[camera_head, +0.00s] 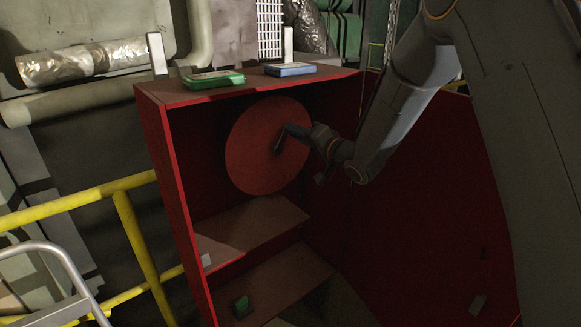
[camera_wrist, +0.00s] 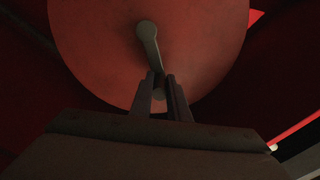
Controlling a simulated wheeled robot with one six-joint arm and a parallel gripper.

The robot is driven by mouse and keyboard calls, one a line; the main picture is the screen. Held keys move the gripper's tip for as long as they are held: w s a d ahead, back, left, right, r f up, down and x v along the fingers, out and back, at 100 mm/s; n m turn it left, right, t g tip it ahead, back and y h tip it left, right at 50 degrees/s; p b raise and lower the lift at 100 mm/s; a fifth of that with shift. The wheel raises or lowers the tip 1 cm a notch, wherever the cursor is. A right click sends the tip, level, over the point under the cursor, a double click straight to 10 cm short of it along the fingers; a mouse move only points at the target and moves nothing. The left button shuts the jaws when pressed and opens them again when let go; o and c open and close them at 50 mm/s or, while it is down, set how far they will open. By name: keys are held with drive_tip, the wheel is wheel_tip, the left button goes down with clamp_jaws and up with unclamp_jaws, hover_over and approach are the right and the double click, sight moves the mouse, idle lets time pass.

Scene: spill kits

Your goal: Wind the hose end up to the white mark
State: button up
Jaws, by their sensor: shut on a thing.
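A round red hose reel (camera_head: 252,158) is mounted inside the upper part of an open red cabinet (camera_head: 172,190). It also fills the upper part of the wrist view (camera_wrist: 95,50). A grey crank handle (camera_wrist: 150,42) runs from the reel's centre down between my fingers. My gripper (camera_head: 290,133) is at the reel's face; in the wrist view my gripper (camera_wrist: 162,84) has its two fingers closed around the lower end of the crank. I cannot make out the hose end or the white mark in either view.
A green case (camera_head: 213,79) and a blue case (camera_head: 290,69) lie on the cabinet top. A yellow railing (camera_head: 135,240) stands left; the open red door is at right.

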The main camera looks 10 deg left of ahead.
drive_tip(key=shift+w+d, duration=0.1)
drive_tip(key=shift+w, duration=0.05)
drive_tip(key=shift+w+d+f, duration=0.2)
drive_tip(key=shift+w+f, duration=0.05)
drive_tip(key=shift+w+d+f+b, duration=0.2)
drive_tip(key=shift+w+f+b, duration=0.05)
drive_tip(key=shift+b, duration=0.1)
idle(0.3)
drive_tip(key=shift+w+d+f, duration=0.2)
drive_tip(key=shift+f, duration=0.2)
drive_tip(key=o, duration=0.9)
drive_tip(key=p+v, duration=0.2)
drive_tip(key=v, duration=0.5)
